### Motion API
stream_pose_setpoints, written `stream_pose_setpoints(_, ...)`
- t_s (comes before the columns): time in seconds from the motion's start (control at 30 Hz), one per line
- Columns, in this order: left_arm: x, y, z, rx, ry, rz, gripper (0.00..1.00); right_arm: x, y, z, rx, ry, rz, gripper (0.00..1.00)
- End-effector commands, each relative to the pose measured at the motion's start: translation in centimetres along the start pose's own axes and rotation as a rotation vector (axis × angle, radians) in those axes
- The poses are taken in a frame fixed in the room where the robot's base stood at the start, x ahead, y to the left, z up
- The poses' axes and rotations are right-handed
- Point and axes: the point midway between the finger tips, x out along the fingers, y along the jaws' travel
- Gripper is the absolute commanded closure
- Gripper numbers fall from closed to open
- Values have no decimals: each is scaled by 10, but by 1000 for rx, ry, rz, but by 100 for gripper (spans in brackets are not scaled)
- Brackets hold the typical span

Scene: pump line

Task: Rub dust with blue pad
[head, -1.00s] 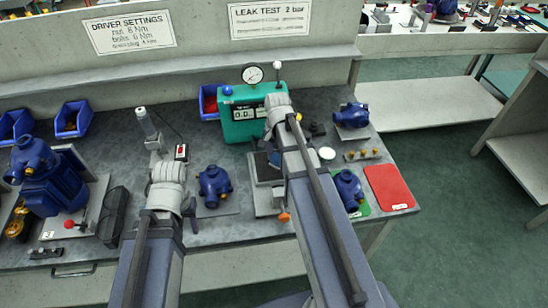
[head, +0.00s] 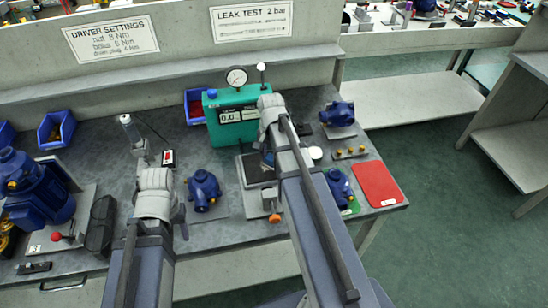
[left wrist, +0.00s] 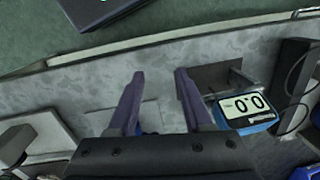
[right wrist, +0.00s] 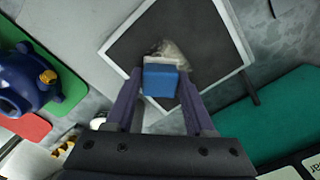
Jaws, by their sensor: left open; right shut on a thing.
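The blue pad (right wrist: 160,80) is a small block held between the fingertips of my right gripper (right wrist: 160,86), which is shut on it. In the right wrist view, a pale brownish-grey patch of dust (right wrist: 172,48) shows just beyond the pad, on a dark square plate (right wrist: 205,38) with a light rim. The pad overlaps the near edge of the patch in view; I cannot tell whether it touches the plate. In the head view my right arm partly covers the plate (head: 255,168). My left gripper (left wrist: 157,88) is open and empty above the bench, far from the dust.
The green leak tester (head: 238,116) stands behind the plate. A blue pump (head: 203,190) sits left of it; another (head: 338,186) lies right, beside a red mat (head: 377,184). A black case (head: 101,224) and a large pump unit (head: 35,190) stand at left.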

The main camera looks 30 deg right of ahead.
Motion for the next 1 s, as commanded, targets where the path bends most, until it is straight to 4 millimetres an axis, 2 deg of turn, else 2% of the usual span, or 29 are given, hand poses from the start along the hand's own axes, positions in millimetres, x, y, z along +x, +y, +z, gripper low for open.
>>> stream_pose_setpoints(0.3, -1, 0, 0, 0, 0, 0, 50, -2, -19, 19, -2, 0, 0, 91)
stream_pose_setpoints(0.67, -1, 0, 0, 0, 0, 0, 50, -1, -24, 24, -1, 0, 0, 91)
stream_pose_setpoints(1.0, 1, 0, 0, 0, 0, 0, 50, 1, -44, 43, -3, -1, -1, 91)
